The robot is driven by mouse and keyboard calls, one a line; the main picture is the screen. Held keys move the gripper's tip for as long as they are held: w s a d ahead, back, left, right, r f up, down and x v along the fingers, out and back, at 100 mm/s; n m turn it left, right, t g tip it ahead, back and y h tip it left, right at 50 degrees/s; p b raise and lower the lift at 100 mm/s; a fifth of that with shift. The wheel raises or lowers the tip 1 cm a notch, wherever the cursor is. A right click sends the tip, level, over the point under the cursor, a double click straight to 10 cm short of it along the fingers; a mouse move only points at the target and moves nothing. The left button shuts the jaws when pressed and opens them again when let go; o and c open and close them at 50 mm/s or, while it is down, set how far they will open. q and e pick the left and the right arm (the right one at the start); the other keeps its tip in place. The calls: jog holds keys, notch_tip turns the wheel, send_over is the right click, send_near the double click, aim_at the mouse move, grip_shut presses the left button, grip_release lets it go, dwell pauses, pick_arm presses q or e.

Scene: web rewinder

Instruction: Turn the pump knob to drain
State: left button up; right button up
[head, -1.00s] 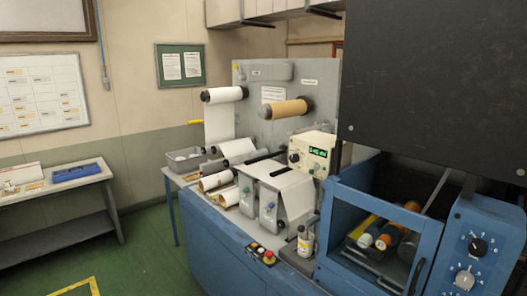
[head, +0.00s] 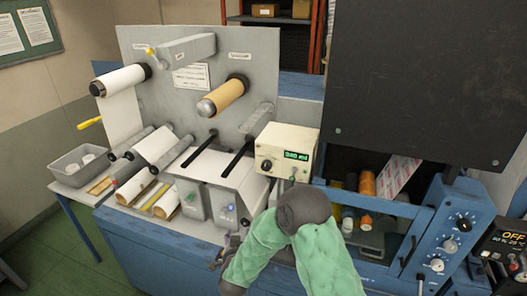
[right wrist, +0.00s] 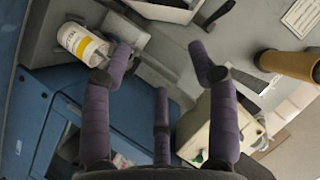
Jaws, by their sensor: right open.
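Several knobs sit on a blue side panel (head: 447,240) at the right of the head view, with a black upper knob (head: 463,224) and pale ones below. Their labels are too small to read, so I cannot tell which is the pump knob. A cream control box (head: 290,143) with a green display and a dark knob (head: 267,165) stands left of them. My right gripper (head: 226,248) is low by the machine's front edge, apart from these knobs. In the right wrist view its fingers (right wrist: 162,62) are spread and empty. My left gripper is out of view.
A white bottle with a yellow band (right wrist: 85,42) stands near one finger in the right wrist view. Rollers and a brown roll (head: 226,96) are on the upright grey plate. A large black panel (head: 425,75) overhangs the right side. A dark unit reading OFF (head: 510,240) is at far right.

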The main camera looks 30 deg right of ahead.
jog(key=d+r+m+h+p, duration=0.3)
jog(key=r+h, duration=0.1)
jog(key=r, duration=0.9)
jog(key=m+h+p, duration=0.3)
send_near(266, 168)
pick_arm(q)
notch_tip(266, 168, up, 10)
jog(key=p, duration=0.2)
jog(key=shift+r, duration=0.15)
pick_arm(e)
jog(key=x, duration=0.9)
jog(key=shift+w+d, duration=0.2)
jog(key=shift+w, duration=0.1)
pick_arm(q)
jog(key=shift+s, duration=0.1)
